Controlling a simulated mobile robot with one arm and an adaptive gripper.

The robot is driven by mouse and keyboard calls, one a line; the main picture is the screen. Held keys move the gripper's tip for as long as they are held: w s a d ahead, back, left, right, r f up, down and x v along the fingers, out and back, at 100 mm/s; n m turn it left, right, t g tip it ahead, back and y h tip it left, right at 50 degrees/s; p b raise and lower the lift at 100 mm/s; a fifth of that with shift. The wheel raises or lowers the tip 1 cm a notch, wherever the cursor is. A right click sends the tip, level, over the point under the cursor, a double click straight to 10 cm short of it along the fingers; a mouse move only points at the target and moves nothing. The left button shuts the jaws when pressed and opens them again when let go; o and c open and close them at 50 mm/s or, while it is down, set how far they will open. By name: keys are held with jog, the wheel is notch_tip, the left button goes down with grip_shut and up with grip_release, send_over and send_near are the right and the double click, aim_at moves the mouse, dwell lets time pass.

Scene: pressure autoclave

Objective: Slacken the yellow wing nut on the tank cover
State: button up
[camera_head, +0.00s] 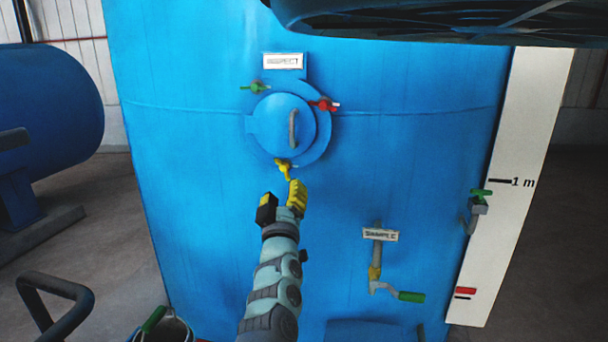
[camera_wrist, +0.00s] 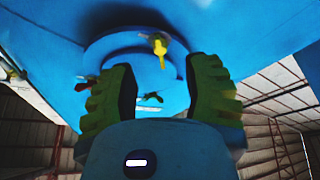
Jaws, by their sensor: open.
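The yellow wing nut (camera_head: 283,167) sits at the lower edge of the round blue tank cover (camera_head: 272,122). In the wrist view the yellow wing nut (camera_wrist: 159,44) shows beyond the fingers, in the gap between them and near the right finger. My gripper (camera_head: 296,190) has yellow fingers and is just below the nut in the head view. In the wrist view my gripper (camera_wrist: 160,85) is open, with nothing between its fingertips. The nut looks apart from both fingers. The cover has a grey handle (camera_head: 293,128) and looks closed.
A green wing nut (camera_head: 256,87) and a red wing nut (camera_head: 324,104) sit at the cover's upper left and right. A sample valve with a green handle (camera_head: 411,297) juts out at the lower right. A white level scale (camera_head: 526,180) stands at the right.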

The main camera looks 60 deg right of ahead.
jog(key=shift+v, duration=2.55)
